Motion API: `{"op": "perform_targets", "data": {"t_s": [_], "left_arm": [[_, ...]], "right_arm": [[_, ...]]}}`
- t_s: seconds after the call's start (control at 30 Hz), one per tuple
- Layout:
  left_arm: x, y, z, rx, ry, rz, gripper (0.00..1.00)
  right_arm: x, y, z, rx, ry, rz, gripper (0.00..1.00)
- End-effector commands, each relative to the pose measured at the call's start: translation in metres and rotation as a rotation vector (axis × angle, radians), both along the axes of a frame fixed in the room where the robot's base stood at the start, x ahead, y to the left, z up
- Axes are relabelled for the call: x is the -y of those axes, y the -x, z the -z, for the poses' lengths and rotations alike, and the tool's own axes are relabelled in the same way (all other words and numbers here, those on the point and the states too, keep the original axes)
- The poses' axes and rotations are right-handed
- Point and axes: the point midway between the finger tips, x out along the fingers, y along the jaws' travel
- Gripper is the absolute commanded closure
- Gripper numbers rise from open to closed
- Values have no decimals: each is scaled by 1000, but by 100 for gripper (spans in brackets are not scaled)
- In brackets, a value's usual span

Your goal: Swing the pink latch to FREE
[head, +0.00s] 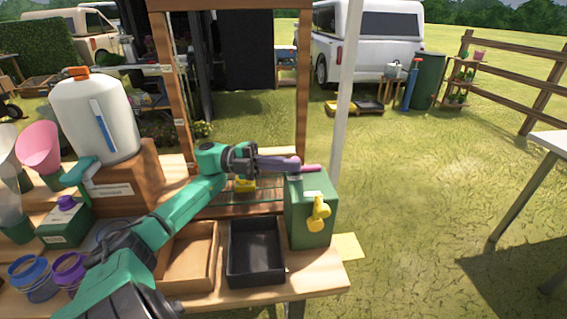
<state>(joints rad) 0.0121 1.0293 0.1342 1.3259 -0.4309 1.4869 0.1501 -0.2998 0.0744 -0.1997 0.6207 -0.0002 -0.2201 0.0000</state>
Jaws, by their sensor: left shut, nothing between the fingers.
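The pink latch (312,168) is a short bar at the top of a green box (312,222) near the right end of the wooden stand. My left gripper (298,164) has reached across from the left, and its purple fingers are shut with nothing between them. The fingertips are right beside the latch's left end; I cannot tell whether they touch it. The fingers hide part of the latch, and no FREE marking is readable. My right gripper is out of view.
A yellow knob (318,212) is on the green box's front. A black tray (254,252) and a wooden tray (188,256) lie left of the box. A white post (346,80) rises just behind it. A large white jug (97,118) stands at left.

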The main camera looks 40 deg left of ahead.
Motion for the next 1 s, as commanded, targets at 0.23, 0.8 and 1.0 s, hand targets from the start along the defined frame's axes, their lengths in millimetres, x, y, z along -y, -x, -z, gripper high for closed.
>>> {"op": "perform_targets", "data": {"t_s": [0.23,0.8,1.0], "left_arm": [[-38,12,9,-1,-1,-5,100],[-133,48,21,2,2,0,100],[-136,49,20,-1,1,0,100]], "right_arm": [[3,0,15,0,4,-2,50],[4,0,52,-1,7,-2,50],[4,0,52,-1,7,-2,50]]}}
